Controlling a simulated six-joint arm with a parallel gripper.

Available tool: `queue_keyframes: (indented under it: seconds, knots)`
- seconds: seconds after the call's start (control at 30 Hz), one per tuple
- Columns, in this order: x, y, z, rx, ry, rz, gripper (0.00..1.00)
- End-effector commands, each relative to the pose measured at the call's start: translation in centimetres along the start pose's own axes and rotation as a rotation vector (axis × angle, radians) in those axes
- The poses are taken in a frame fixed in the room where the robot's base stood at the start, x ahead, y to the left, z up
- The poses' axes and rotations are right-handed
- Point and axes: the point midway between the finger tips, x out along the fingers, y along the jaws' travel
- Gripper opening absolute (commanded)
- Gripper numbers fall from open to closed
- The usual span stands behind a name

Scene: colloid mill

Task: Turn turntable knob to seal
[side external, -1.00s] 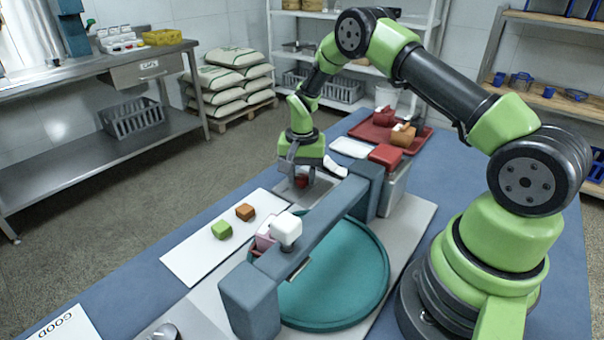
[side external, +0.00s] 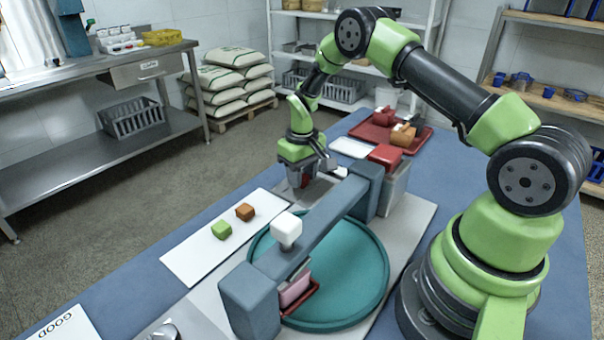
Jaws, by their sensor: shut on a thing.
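The round teal turntable (side external: 345,275) lies under a blue-grey bridge (side external: 310,235). A pink block (side external: 294,288) sits in a red holder (side external: 302,302) on the turntable, at the near right side of the bridge. My gripper (side external: 304,178) points down past the bridge's far end. A white block-shaped piece (side external: 286,228) stands on the bridge's left edge, above the turntable.
A red box (side external: 386,156) sits by the bridge's far end. A red tray (side external: 378,130) with coloured pieces is behind. A "GOOD" card (side external: 65,325) lies front left.

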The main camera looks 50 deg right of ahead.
Motion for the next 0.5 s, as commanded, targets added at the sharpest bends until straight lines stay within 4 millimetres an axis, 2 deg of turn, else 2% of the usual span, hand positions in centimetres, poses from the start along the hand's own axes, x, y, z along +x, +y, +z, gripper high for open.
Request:
queue_keyframes:
  seconds: [0.5]
  knots:
    - [-0.04, 0.01, -0.04, -0.091, 0.002, 0.000, 0.12]
